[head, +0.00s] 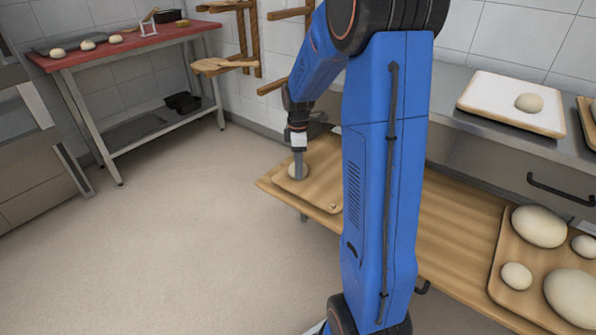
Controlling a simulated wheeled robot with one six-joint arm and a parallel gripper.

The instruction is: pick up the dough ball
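My gripper (298,164) points straight down at the far left end of the wooden table. A pale dough ball (291,172) sits at its tip, on a wooden board (321,190). The finger I see covers the middle of this ball, and the ball's edges show on both sides of it. The gripper is seen edge-on, so I cannot tell whether the fingers are open or shut, or whether they touch the dough. My blue arm hides part of the board and table to the right.
A tray (497,262) at the right holds several dough pieces. A white board (484,96) with one dough ball (529,102) lies on the steel ledge behind. A red-topped table (128,42) with more dough balls stands at the back left. The floor on the left is clear.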

